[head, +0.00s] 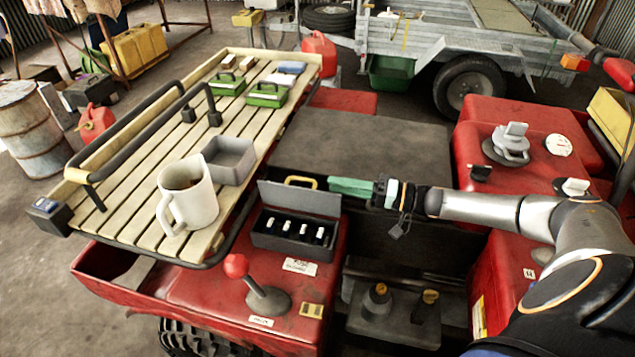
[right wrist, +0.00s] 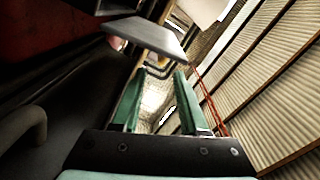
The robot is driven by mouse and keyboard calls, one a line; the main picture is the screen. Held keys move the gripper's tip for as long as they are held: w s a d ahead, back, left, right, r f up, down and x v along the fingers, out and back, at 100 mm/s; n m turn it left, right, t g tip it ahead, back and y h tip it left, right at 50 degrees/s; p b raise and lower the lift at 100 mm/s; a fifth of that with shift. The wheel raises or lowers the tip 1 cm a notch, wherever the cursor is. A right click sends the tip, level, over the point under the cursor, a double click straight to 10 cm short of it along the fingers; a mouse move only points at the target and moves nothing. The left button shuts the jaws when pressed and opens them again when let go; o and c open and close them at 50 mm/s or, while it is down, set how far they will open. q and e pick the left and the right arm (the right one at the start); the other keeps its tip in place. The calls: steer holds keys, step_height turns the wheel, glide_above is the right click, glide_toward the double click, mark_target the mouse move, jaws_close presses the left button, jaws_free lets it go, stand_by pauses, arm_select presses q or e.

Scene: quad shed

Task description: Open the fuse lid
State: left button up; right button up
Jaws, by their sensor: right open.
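The dark grey fuse box (head: 292,244) sits on the red bodywork. Its lid (head: 299,198) stands raised at the back of the box, tilted up. Several white-topped fuses show inside. A yellow handle (head: 301,181) shows just behind the lid's top edge. My right gripper (head: 332,185) reaches in from the right, its green fingers beside the lid's upper right corner. I cannot tell whether they touch it. In the right wrist view the gripper (right wrist: 158,80) is open with nothing between its fingers, and a grey plate, apparently the lid (right wrist: 152,38), lies beyond them. My left gripper is not in view.
A slatted rack (head: 130,222) at left carries a white mug (head: 190,195), a grey tray (head: 228,160) and green boxes. A red-knobbed lever (head: 237,266) stands in front of the fuse box. A black seat (head: 360,145) lies behind my gripper, with an open well below it.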

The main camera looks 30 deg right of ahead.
steer(key=shift+v, duration=1.2)
